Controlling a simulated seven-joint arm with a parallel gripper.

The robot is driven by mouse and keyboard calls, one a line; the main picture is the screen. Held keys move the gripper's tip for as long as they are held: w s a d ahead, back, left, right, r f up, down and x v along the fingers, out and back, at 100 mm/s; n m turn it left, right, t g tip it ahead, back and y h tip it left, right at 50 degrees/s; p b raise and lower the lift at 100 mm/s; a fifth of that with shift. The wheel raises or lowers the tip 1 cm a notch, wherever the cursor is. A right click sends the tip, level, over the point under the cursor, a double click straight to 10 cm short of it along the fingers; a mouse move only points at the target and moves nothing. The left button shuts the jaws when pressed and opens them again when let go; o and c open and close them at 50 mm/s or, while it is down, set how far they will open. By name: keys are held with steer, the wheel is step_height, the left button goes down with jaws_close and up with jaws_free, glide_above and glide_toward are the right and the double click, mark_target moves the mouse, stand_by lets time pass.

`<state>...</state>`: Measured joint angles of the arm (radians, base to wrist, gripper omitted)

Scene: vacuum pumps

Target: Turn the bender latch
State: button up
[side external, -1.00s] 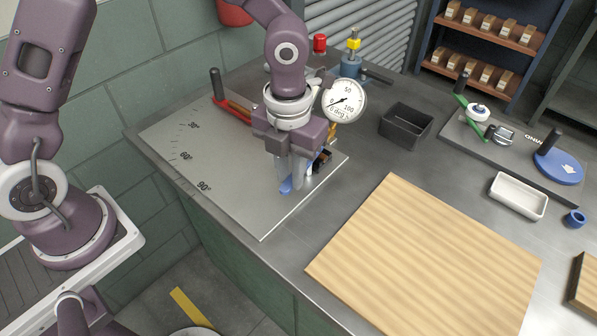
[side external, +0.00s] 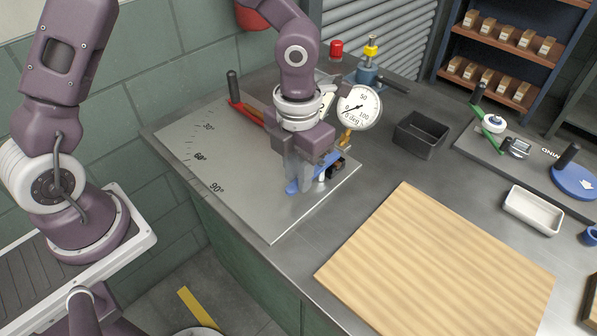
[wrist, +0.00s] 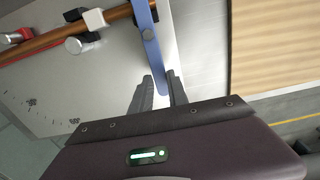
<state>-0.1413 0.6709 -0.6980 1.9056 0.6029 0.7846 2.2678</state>
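The bender plate (side external: 215,185) lies on the bench with printed angle marks. The blue latch (wrist: 150,45) is a narrow bar; in the wrist view its end reaches between my fingertips. A copper tube (wrist: 50,42) runs beside the latch. The red-armed bender handle (side external: 240,103) lies further back.
A dial gauge (side external: 358,107) stands just right of my gripper. A dark open bin (side external: 420,135) and a wooden board (side external: 435,270) lie to the right. A white tray (side external: 533,209) and a winding fixture (side external: 500,145) are farther right. Bench between is clear.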

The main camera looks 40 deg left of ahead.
steer(key=o, duration=0.4)
steer(key=shift+c, duration=0.2)
step_height(320, 180, up, 7)
steer(key=shift+r, duration=0.1)
steer(key=shift+s+a+r+n, duration=0.15)
steer(key=shift+a+n, duration=0.1)
steer(key=shift+n, duration=0.05)
steer(key=s+a+r+n+t, duration=0.2)
steer(key=s+n, duration=0.3)
steer(key=n, duration=0.7)
steer(key=s+a+r+n+t, duration=0.1)
steer(key=s+a+r+n, duration=0.3)
steer(key=n, duration=0.7)
steer(key=s+a+r+n+t, duration=0.2)
steer(key=s+a+r+n, duration=0.2)
steer(key=s+n, duration=0.4)
steer(key=n, duration=0.4)
steer(key=shift+r+n+t, duration=0.3)
